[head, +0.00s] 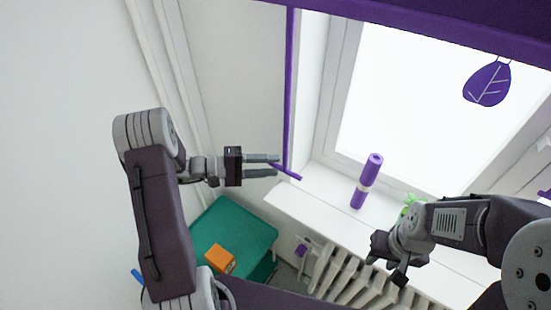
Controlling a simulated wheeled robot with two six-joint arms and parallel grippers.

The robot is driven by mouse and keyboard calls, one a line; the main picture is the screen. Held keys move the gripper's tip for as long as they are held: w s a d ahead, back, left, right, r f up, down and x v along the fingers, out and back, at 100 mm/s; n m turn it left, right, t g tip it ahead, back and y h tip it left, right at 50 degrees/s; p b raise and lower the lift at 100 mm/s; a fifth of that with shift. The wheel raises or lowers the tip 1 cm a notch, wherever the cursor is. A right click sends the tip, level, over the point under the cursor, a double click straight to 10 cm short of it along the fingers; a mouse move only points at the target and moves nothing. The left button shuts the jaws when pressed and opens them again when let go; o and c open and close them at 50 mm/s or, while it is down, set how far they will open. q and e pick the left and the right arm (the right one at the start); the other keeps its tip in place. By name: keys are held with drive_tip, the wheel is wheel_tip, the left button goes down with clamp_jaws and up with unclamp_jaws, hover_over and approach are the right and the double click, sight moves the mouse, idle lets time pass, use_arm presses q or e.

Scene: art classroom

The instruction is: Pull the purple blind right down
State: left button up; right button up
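The purple blind (420,22) crosses the top of the window, and the glass below it is mostly uncovered. A purple pull cord or strip (289,90) hangs down at the window's left side. At its lower end is a short, tilted purple bar (290,174). My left gripper (276,166) comes in from the left at the bar, its fingers a little apart. The bar's left end shows at the fingertips; I cannot tell whether they grip it. My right gripper (388,262) is at the lower right, in front of the sill and radiator, away from the blind; its fingers are unclear.
A purple roll (367,182) stands on the white windowsill (318,193), with a green item (410,205) to its right. A purple leaf ornament (487,84) hangs before the glass. Below are a radiator (335,273) and a green cabinet (235,225) with an orange box (219,259).

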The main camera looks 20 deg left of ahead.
use_arm(q)
drive_tip(key=shift+x, duration=0.85)
drive_tip(key=shift+f, duration=0.1)
drive_tip(key=shift+d, duration=0.1)
clamp_jaws()
idle(0.6)
